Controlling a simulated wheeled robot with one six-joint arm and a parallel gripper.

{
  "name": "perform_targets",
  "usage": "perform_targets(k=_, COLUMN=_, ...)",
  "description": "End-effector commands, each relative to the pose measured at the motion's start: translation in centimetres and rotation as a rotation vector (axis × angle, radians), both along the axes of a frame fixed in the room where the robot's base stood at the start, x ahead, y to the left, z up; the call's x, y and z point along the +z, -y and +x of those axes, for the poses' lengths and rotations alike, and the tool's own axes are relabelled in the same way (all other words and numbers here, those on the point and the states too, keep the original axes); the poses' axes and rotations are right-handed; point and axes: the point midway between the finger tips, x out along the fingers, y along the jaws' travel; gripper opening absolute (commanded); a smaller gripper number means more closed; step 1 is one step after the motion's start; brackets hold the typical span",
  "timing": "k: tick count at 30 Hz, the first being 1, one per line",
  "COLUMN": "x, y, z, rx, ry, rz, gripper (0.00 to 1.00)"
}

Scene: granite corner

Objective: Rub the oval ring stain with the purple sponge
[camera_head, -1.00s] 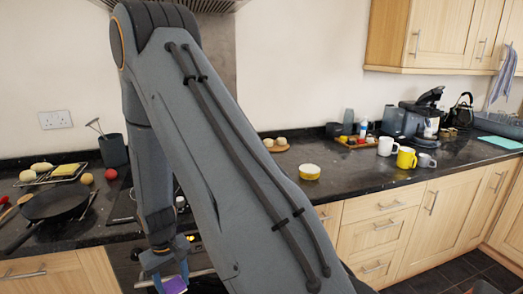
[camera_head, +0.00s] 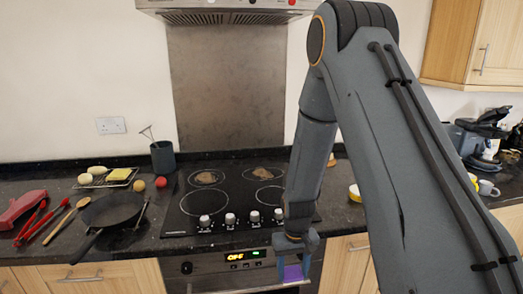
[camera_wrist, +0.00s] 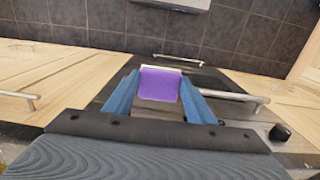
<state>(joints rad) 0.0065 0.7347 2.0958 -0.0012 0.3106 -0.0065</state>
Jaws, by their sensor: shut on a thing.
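My gripper (camera_head: 292,258) is shut on the purple sponge (camera_head: 293,272), below the counter's front edge and in front of the oven. In the wrist view the sponge (camera_wrist: 159,84) sits between the two blue fingers of my gripper (camera_wrist: 159,92), with a pale layer along its far edge. Brown marks show on the two rear rings of the black hob (camera_head: 232,200), a left mark (camera_head: 206,178) and a right mark (camera_head: 263,173). I cannot tell whether either is the oval ring stain. My arm hides part of the counter right of the hob.
A black pan (camera_head: 112,210), red tongs (camera_head: 42,220) and a wooden spoon (camera_head: 66,217) lie left of the hob. A utensil pot (camera_head: 162,157) stands behind. Several knobs line the hob's front. A yellow-sided round item (camera_head: 355,193) is partly behind my arm.

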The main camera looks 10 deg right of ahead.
Motion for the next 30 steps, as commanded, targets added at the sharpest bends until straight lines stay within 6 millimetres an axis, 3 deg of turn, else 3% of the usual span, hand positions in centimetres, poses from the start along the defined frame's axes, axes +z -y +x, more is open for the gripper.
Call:
perform_targets(k=1, x=1.3, y=0.0, z=-0.4, rx=-0.001, ry=0.000, rz=0.000, gripper=0.32)
perform_targets(k=10, x=4.4, y=0.0, z=-1.3, rx=-0.001, ry=-0.001, rz=0.000, gripper=0.32)
perform_targets(k=20, x=10.0, y=-0.4, z=6.6, rx=0.069, ry=0.007, rz=0.000, gripper=0.32)
perform_targets(k=30, x=20.0, y=-1.0, z=19.2, rx=0.188, ry=0.005, rz=0.000, gripper=0.32)
